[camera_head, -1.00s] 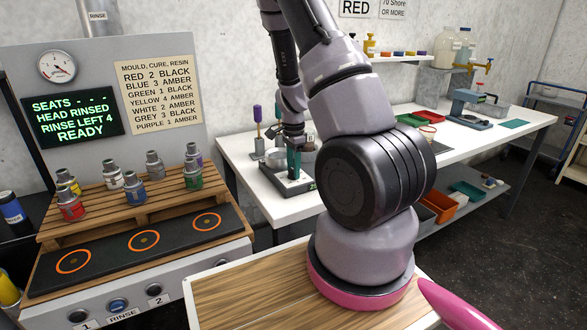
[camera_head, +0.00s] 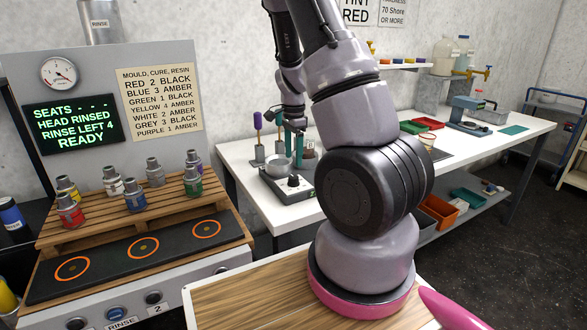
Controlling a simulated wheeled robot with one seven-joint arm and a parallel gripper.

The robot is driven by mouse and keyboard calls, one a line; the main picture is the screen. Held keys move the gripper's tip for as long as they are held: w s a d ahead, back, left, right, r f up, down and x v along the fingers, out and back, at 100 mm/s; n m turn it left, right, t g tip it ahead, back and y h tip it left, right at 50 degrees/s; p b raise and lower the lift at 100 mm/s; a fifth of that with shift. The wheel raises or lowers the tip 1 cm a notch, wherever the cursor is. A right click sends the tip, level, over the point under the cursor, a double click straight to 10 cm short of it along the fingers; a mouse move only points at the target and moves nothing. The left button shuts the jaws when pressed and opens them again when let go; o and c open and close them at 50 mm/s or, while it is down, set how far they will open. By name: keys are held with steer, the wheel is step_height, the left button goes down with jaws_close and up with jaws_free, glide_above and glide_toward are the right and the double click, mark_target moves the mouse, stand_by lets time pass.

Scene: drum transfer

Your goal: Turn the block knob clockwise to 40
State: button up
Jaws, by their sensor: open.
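The black knob (camera_head: 293,181) stands on the dark top of the heating block unit (camera_head: 305,190), on the white bench. A small light mark shows on the knob, but its setting is too small to read. A metal pot (camera_head: 279,167) sits on the unit behind and left of the knob. My gripper (camera_head: 293,144) has teal fingers and is open, pointing down above and behind the knob, clear of it. The fingers hold nothing that I can see. Part of the pot's right side is close to or behind the fingers.
Purple- and green-handled tools (camera_head: 257,138) stand left of the gripper. A dark container (camera_head: 309,150) is just right of it. My own arm hides part of the bench. A rack of coloured cans (camera_head: 135,196) stands at the left. The bench's front left corner is clear.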

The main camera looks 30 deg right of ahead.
steer(key=shift+r, duration=1.6)
steer(key=s+a+r+n+t+y, duration=0.1)
steer(key=s+a+r+n+t, duration=0.2)
steer(key=r, duration=0.6)
steer(key=s+a+r+n+t+y, duration=0.1)
steer(key=s+a+r+n+y, duration=0.1)
steer(key=s+a+r+n, duration=0.5)
steer(key=s+a+r+n+t+h, duration=0.1)
steer(key=s+a+r+n+t, duration=0.2)
steer(key=s+r, duration=0.7)
steer(key=shift+a+r+n, duration=0.2)
steer(key=shift+r+n, duration=0.05)
steer(key=shift+n, duration=0.05)
